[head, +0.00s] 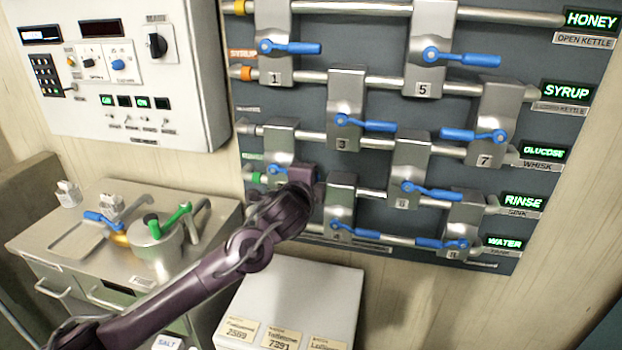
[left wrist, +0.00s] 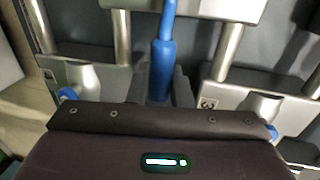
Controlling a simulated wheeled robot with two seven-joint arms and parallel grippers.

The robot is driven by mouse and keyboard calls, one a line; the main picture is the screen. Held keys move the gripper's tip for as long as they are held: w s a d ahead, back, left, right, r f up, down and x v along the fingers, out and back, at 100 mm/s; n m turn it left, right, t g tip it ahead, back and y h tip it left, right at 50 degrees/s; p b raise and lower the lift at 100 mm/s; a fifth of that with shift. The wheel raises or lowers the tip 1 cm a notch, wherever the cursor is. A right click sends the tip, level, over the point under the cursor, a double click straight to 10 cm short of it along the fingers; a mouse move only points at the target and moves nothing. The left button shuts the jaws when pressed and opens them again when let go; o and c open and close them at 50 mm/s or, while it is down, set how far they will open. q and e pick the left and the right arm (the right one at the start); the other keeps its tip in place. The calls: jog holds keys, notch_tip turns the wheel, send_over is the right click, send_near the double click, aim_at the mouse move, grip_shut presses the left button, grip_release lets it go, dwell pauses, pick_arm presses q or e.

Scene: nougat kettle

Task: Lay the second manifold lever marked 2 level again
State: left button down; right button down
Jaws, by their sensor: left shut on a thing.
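The second valve block (head: 282,145) is at the left of the manifold panel, below the block marked 1. Its blue lever pivot (head: 274,170) shows at the block's face, and my left gripper (head: 312,182) covers the handle to the right of it. The number on this block is hidden behind my arm. In the left wrist view, a blue lever handle (left wrist: 163,52) runs between the fingers of my left gripper (left wrist: 162,92), which is shut on it. The handle's tilt cannot be read in the head view. My right gripper is not in view.
Block 3 (head: 346,85) and block 4 (head: 341,195) stand close to the gripper, with blue levers and steel pipes around. A white box (head: 300,295) is below the panel. A steel counter (head: 60,220) with a pot (head: 160,252) is at left, below the control box (head: 120,60).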

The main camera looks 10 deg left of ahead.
pick_arm(q)
jog(key=shift+f, duration=0.15)
jog(key=c, duration=1.4)
grip_release()
jog(key=shift+o, duration=0.2)
jog(key=shift+s, duration=0.1)
jog(key=s+r+b, duration=0.1)
jog(key=s, duration=0.6)
jog(key=shift+s+a+r+b, duration=0.15)
jog(key=shift+s+r+b, duration=0.05)
jog(key=shift+r+b, duration=0.15)
